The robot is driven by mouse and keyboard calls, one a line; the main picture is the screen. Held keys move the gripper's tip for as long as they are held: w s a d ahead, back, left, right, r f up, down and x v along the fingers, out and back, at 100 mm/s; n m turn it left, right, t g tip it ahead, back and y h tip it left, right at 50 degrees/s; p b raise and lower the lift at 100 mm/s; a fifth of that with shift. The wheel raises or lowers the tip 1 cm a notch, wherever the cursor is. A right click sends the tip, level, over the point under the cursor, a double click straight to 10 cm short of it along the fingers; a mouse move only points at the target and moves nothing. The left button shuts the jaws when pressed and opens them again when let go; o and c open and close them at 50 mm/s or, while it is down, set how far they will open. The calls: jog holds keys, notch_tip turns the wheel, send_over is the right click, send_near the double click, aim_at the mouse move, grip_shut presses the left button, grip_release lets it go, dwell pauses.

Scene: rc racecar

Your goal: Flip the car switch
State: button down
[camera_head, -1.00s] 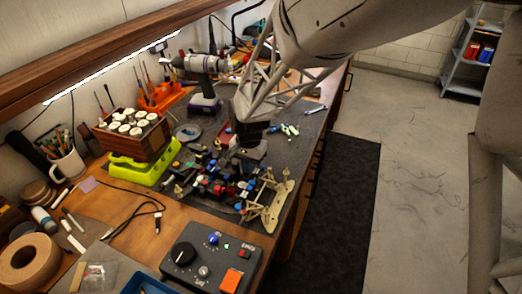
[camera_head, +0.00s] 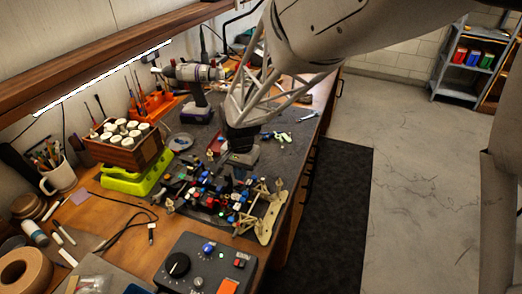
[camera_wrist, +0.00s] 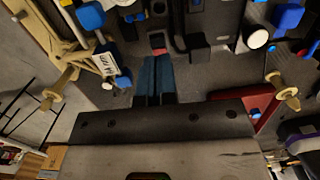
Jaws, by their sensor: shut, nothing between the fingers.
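The RC car (camera_head: 270,222) is an open chassis with tan end plates and many small blue, red, white and black parts. It lies on the dark mat of the bench. My gripper (camera_head: 240,160) is at the far end of the car, pointing down. In the wrist view my gripper (camera_wrist: 153,75) has two dark blue fingers side by side, shut and empty. A small red part (camera_wrist: 158,51) shows just beyond the fingertips, among black chassis parts; I cannot tell whether it is the switch or whether the fingers touch it.
A control box (camera_head: 205,262) with a black knob stands in front of the car. A wooden crate of white-topped jars (camera_head: 125,152) on a lime-green base is to the left. A drill (camera_head: 195,85) stands behind. A cable (camera_head: 125,225) lies on the bench. The floor at right is clear.

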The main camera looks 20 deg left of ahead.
notch_tip(320, 180, up, 12)
jog(key=w, duration=0.1)
jog(key=shift+w+a+r, duration=0.15)
jog(key=shift+r, duration=0.05)
dwell(0.3)
jog(key=s+d+r+t, duration=0.1)
jog(key=s+d+r, duration=0.15)
jog(key=d, duration=1.15)
jog(key=s+d+r+t, duration=0.1)
jog(key=d+r, duration=0.3)
jog(key=d, duration=0.9)
jog(key=s+d+t, duration=0.1)
jog(key=s+d, duration=1.4)
jog(key=d, duration=0.4)
jog(key=shift+f+t, duration=0.3)
jog(key=shift+f, duration=0.1)
